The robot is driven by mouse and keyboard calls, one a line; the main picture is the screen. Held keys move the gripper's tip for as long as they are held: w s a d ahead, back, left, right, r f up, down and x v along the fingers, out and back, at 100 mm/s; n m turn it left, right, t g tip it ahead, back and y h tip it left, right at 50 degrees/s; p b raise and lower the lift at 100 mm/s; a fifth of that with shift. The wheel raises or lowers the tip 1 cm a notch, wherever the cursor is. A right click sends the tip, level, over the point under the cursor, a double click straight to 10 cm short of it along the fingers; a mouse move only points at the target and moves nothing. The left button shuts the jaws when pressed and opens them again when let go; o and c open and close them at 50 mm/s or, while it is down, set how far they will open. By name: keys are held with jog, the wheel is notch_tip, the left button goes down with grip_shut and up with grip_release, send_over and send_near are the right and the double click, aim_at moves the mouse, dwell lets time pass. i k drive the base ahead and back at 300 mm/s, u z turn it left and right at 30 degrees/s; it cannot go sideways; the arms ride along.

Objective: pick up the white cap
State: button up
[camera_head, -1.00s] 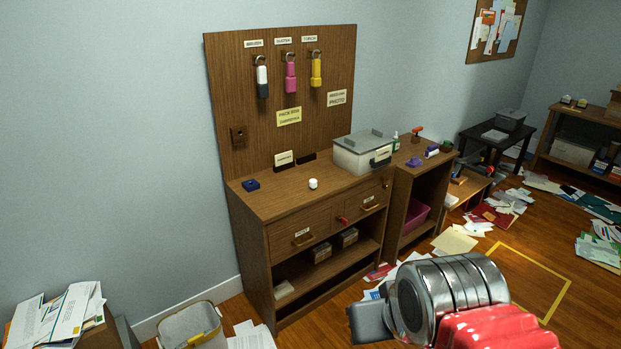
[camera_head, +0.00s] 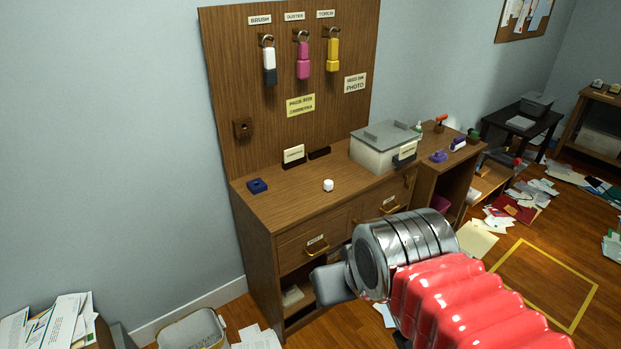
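The white cap (camera_head: 328,185) is a small round white piece. It sits on the brown wooden cabinet top (camera_head: 290,205), near the middle, in the head view. My gripper (camera_head: 331,285) is a grey piece at the end of my silver and red arm, in front of the cabinet drawers. It is below and apart from the cap, and nothing is seen held in it. Its fingers are not clear enough to show any gap.
A dark blue block (camera_head: 257,186) lies left of the cap. A grey lidded box (camera_head: 385,148) stands to the right, and small label holders (camera_head: 293,155) stand behind. Bare cabinet top surrounds the cap.

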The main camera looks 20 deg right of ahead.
aim_at(328, 184)
jog(key=u, duration=0.3)
jog(key=i, duration=1.3)
jog(key=u, duration=0.2)
